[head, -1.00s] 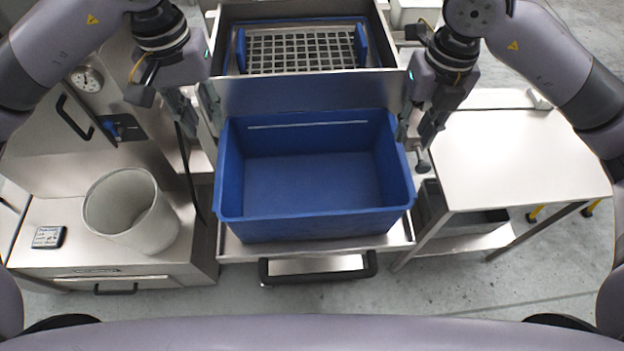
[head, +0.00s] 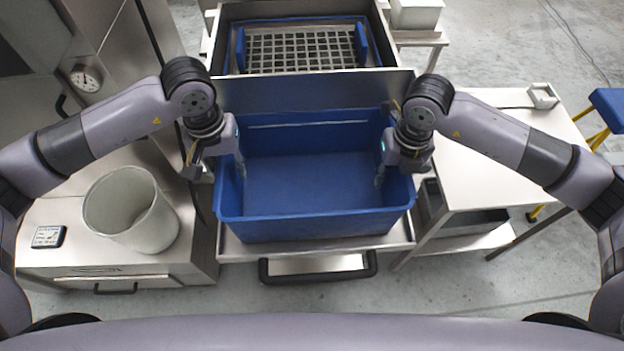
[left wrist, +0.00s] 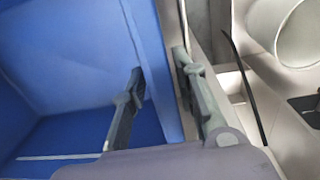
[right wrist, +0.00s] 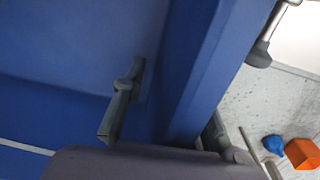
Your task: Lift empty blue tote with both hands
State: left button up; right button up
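The blue tote (head: 315,225) stands upright and empty on a steel surface in the middle of the head view. My left gripper (head: 236,165) is at its left wall. In the left wrist view the open fingers (left wrist: 158,66) straddle that wall (left wrist: 158,85), one inside the tote and one outside. My right gripper (head: 390,168) is at the right wall. In the right wrist view one finger (right wrist: 120,100) is inside the tote (right wrist: 195,75); the other is outside, mostly hidden by the rim. The fingers look spread, with the wall between them.
A white bucket (head: 130,212) stands on the left counter. A steel table (head: 500,155) is at the right. Behind the tote is a steel panel (head: 310,92) with a blue-framed grid (head: 300,50) beyond.

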pick_arm(q)
jog(key=shift+f, duration=0.15)
pick_arm(e)
jog(key=shift+f, duration=0.2)
pick_arm(q)
grip_shut()
pick_arm(e)
grip_shut()
jog(key=shift+a+r, duration=0.1)
